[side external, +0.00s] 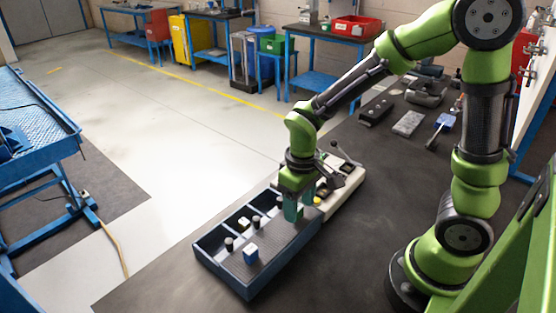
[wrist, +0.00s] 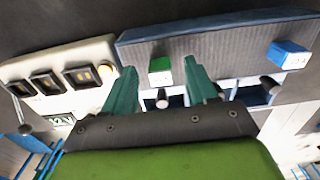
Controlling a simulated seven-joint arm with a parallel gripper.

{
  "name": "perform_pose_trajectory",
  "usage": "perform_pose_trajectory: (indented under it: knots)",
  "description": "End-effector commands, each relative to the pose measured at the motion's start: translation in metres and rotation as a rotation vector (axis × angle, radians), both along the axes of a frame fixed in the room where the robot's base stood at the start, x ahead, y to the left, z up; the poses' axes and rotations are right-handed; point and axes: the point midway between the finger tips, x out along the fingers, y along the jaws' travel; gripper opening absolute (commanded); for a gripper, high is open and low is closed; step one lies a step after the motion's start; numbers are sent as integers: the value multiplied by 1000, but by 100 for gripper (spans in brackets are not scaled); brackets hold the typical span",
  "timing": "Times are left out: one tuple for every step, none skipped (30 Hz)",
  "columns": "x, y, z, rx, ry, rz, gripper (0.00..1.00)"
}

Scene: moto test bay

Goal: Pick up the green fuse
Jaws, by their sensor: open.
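The green fuse (wrist: 160,70), a small block with a green top and a white face, sits on the blue tray (wrist: 225,50) in the wrist view. My gripper (wrist: 161,64) is open, with one teal finger on each side of the fuse in that picture; I cannot tell whether they touch it. In the side view my gripper (side external: 293,212) points down over the far right part of the blue tray (side external: 272,275). The green fuse cannot be made out there.
A blue fuse (side external: 250,254) sits on the tray, also seen in the wrist view (wrist: 288,54). Several dark knobs (side external: 229,243) stand along the tray's compartments. A cream switch panel (side external: 345,187) with a lever adjoins the tray. The dark bench (side external: 375,220) is clear in front.

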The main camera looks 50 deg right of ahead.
Motion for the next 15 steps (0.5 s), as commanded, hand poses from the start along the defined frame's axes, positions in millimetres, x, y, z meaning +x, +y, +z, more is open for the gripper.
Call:
perform_pose_trajectory:
  knots:
    - [0, 0, -2, 0, 0, 0, 57]
    - [0, 0, -2, 0, 0, 0, 57]
    - [0, 0, -2, 0, -1, 0, 57]
    - [0, 0, -2, 0, -1, 0, 57]
    - [0, 0, -1, 0, -1, 0, 57]
    - [0, 0, -1, 0, -1, 0, 57]
    - [0, 0, -1, 0, -1, 0, 56]
    - [0, 0, -1, 0, -1, 0, 51]
    - [0, 0, -1, 0, -1, 0, 45]
    - [0, 0, -1, 0, -1, 0, 41]
    - [0, 0, -1, 0, -1, 0, 36]
    - [0, 0, -1, 0, -1, 0, 30]
    - [0, 0, -1, 0, -1, 0, 25]
    - [0, 0, -1, 0, -1, 0, 21]
    - [0, 0, -1, 0, -1, 0, 15]
